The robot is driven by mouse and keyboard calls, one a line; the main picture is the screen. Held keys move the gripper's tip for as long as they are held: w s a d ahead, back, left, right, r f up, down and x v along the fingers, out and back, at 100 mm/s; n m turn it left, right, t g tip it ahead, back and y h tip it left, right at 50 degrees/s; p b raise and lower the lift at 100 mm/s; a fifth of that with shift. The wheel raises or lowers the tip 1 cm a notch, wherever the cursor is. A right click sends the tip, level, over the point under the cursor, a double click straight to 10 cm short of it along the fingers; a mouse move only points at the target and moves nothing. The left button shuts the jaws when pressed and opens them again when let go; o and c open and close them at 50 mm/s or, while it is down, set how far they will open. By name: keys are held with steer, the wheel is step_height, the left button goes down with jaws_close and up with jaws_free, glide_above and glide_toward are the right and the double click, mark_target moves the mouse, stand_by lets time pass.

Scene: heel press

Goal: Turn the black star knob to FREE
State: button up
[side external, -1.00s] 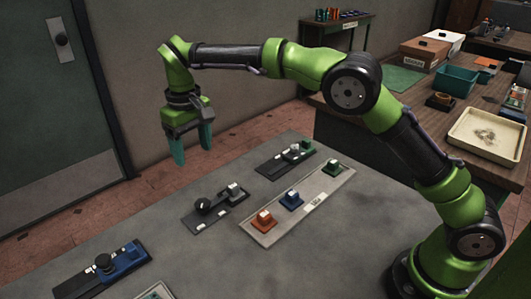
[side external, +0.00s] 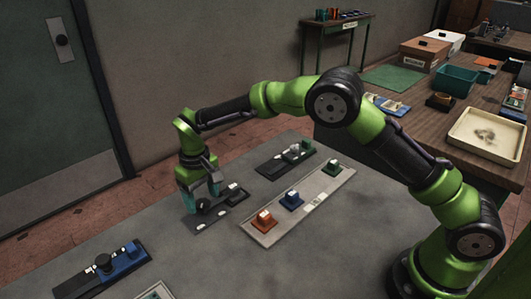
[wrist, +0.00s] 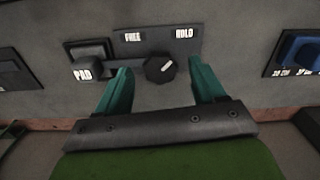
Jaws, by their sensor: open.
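The black star knob (wrist: 158,69) sits on a dark plate (wrist: 150,45) with the labels FREE (wrist: 133,37) at left and HOLD (wrist: 184,33) at right. A white mark on the knob points up and right, toward HOLD. My gripper (wrist: 160,72) is open, with one teal finger on each side of the knob and a gap showing on both sides. In the side external view my gripper (side external: 202,199) is low over the plate, around the dark knob (side external: 205,204), which the fingers partly hide.
A white block marked PAD (wrist: 86,70) stands left of the knob in the wrist view. A blue fixture (wrist: 300,52) is farther right. In the side external view, a pale tray (side external: 300,205) with orange, blue and green blocks lies right of my gripper.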

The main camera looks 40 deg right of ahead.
steer(key=shift+f, duration=0.7)
jaws_close()
